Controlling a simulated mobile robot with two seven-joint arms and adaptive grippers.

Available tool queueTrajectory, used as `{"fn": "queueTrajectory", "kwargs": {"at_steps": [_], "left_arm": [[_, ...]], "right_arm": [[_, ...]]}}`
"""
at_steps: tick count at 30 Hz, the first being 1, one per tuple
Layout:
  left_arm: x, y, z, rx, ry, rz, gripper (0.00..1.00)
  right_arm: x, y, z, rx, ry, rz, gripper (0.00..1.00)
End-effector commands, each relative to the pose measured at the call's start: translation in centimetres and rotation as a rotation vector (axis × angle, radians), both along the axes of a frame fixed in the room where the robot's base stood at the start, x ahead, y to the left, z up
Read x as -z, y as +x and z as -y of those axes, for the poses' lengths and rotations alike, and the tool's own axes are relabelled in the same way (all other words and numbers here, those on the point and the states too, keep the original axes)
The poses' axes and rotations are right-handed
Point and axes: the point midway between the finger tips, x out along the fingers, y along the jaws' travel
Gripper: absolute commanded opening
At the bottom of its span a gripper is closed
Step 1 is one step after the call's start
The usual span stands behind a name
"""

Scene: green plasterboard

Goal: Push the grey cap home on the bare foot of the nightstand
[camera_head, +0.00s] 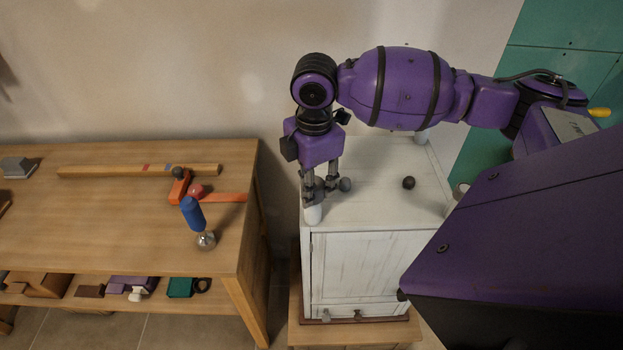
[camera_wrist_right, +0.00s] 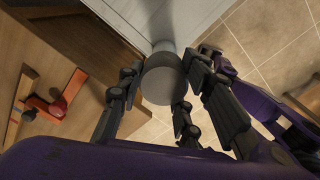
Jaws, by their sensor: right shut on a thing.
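The white nightstand (camera_head: 375,215) has its feet pointing up. My right gripper (camera_head: 322,190) is over its near-left foot (camera_head: 313,214), pointing down. In the right wrist view the gripper's fingers are closed around the round grey cap (camera_wrist_right: 163,82). My left gripper is not in view.
The wooden workbench (camera_head: 100,225) at left bears a hammer-like orange tool (camera_head: 180,187), a blue-handled tool (camera_head: 193,213) and a wooden bar (camera_head: 110,171). A gap separates bench and nightstand.

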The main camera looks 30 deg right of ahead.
Motion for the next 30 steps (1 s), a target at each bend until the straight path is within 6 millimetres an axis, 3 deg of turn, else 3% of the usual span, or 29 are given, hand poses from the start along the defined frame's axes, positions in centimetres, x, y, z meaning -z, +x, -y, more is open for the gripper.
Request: {"fn": "queueTrajectory", "kwargs": {"at_steps": [24,25,30], "left_arm": [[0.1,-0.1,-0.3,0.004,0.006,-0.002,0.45],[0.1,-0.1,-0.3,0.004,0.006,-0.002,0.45],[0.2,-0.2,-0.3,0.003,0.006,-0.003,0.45]], "right_arm": [[1.7,0.0,0.0,0.0,0.0,-0.001,0.15],[1.8,0.0,0.0,0.0,0.0,-0.001,0.34],[1.7,0.0,0.0,0.0,0.0,-0.001,0.55]]}}
